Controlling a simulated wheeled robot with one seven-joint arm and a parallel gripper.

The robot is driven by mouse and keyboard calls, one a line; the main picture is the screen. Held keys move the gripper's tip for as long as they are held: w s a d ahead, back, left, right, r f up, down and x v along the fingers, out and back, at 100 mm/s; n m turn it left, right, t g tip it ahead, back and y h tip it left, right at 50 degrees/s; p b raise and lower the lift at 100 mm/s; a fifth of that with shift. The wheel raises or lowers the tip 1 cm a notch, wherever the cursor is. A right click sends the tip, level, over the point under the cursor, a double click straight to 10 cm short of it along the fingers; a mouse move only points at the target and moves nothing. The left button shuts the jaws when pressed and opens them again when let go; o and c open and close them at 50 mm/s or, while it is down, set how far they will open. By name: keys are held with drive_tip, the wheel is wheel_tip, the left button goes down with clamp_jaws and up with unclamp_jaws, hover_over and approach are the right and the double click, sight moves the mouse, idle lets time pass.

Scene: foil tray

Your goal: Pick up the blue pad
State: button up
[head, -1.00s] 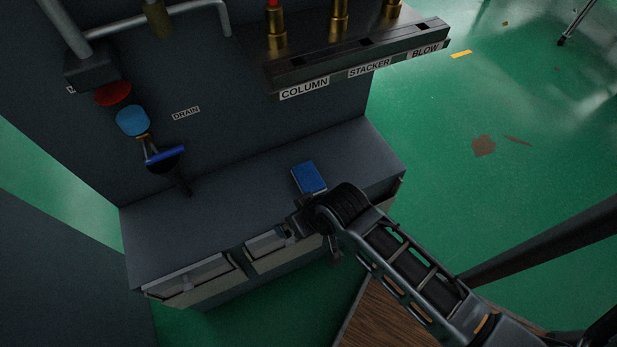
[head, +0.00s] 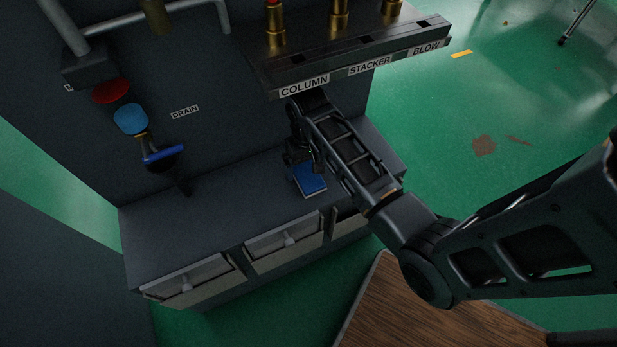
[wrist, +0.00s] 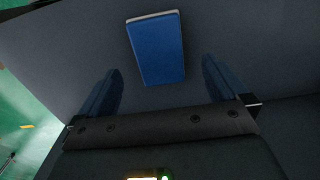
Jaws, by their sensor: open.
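The blue pad (head: 309,179) is a flat blue block with a pale edge. It lies on the grey cabinet top (head: 240,195), toward its right end. In the wrist view the pad (wrist: 156,48) lies beyond the fingertips, roughly centred between them. My gripper (head: 302,165) is over the pad in the head view and hides part of it. In the wrist view my gripper (wrist: 162,75) has its two dark blue fingers spread wide, with nothing between them. The pad looks apart from both fingers.
A metal shelf (head: 350,60) with brass fittings and labels overhangs the back of the cabinet top, close to my arm. A blue-handled valve (head: 164,154) sticks out at the left. Drawers (head: 285,240) line the front. A wooden surface (head: 430,310) is at the lower right.

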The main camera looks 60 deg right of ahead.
sight(309, 177)
wheel_tip(309, 177, down, 4)
drive_tip(key=shift+f, duration=0.25)
drive_tip(key=c, duration=1.2)
drive_tip(key=shift+s+r, duration=0.1)
drive_tip(key=shift+s+a+r, duration=0.1)
drive_tip(key=shift+r, duration=0.3)
wheel_tip(309, 177, up, 6)
drive_tip(key=shift+f, duration=0.1)
drive_tip(key=s+a, duration=0.5)
drive_tip(key=s, duration=0.3)
drive_tip(key=s+a, duration=0.6)
drive_tip(key=s, duration=0.2)
drive_tip(key=shift+s, duration=0.15)
